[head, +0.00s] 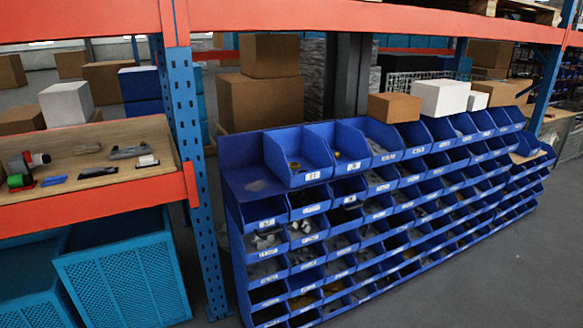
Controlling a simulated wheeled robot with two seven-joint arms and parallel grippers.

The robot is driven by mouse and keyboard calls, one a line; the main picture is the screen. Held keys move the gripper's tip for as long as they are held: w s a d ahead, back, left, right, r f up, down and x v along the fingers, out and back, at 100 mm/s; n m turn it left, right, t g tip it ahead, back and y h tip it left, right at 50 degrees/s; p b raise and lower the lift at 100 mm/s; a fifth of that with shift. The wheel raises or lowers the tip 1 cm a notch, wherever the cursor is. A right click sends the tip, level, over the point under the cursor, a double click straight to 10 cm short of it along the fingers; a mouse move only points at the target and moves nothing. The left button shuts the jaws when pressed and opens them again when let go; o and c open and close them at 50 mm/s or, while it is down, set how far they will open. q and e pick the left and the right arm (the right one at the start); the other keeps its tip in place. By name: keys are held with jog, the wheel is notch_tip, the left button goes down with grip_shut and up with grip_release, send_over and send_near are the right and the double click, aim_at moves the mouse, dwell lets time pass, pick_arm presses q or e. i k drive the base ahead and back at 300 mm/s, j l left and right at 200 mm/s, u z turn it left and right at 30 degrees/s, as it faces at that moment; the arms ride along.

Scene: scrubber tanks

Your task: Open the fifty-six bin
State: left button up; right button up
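A large blue rack (240,151) holds many open-front blue bins in rows, from the middle of the head view to the right. Bins carry small white labels on their fronts. The labels are too small or blurred for me to tell which one reads fifty-six. The largest top bin (297,151) is at the rack's upper left and has a few small items inside. Other bins hold metal or white parts, and some look dark or empty. Neither my left nor my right gripper is in view.
A blue post (189,140) and orange beams frame shelving beside the rack. A wooden shelf (100,165) at left holds tools above teal crates (125,270). Cardboard boxes (262,103) stand behind the rack. Grey floor (480,280) in front at the lower right is clear.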

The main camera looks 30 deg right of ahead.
aim_at(357, 188)
jog(key=z, duration=0.9)
jog(key=i+j, duration=0.15)
jog(key=i, duration=0.15)
jog(key=i+j+z, duration=0.1)
jog(key=i, duration=0.15)
